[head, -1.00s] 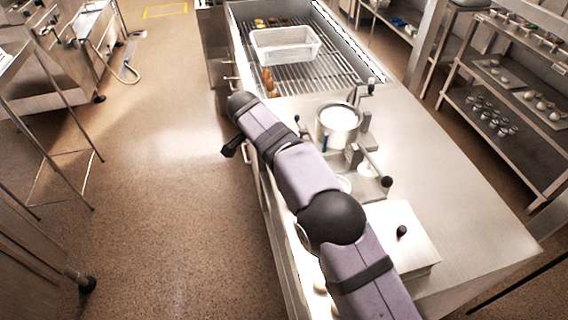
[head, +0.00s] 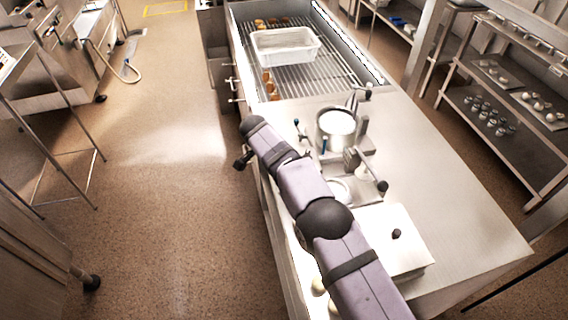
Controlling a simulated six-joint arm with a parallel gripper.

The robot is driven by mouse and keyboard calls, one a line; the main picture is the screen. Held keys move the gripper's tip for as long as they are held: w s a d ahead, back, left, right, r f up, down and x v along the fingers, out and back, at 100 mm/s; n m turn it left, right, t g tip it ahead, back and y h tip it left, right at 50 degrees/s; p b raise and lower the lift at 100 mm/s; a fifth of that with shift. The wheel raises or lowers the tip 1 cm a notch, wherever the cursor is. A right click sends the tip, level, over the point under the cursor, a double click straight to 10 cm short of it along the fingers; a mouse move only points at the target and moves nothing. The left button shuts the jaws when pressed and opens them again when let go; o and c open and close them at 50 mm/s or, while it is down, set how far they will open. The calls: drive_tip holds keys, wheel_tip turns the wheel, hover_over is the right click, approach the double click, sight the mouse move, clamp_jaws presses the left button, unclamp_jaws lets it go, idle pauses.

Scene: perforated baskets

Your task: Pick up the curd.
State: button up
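I cannot tell for certain which thing is the curd. Pale round lumps (head: 318,286) lie at the near left edge of the counter, partly hidden by my arm. A metal pot (head: 337,130) with white contents stands in a press-like frame on the counter. A white round dish (head: 338,190) sits just in front of it, partly behind my arm. My arm reaches from the bottom of the view up along the counter's left edge. Its dark end, my gripper (head: 242,161), hangs beside that edge over the floor, apart from these things. Its fingers are too small to read.
A white perforated basket (head: 286,46) stands on a slatted rack at the counter's far end, with several brown pieces around it. A flat metal box (head: 396,240) with a black knob lies on the right. The counter's right side is clear. Shelves (head: 505,115) stand beyond.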

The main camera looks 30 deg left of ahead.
drive_tip(key=shift+w+f, duration=0.25)
drive_tip(key=shift+f, duration=0.35)
drive_tip(key=c, duration=0.7)
drive_tip(key=shift+r, duration=0.1)
drive_tip(key=shift+r+b, duration=0.3)
drive_tip(key=shift+r, duration=0.3)
wheel_tip(320, 180, up, 9)
drive_tip(key=shift+p, duration=0.45)
drive_tip(key=shift+w+d, duration=0.1)
drive_tip(key=shift+w, duration=0.1)
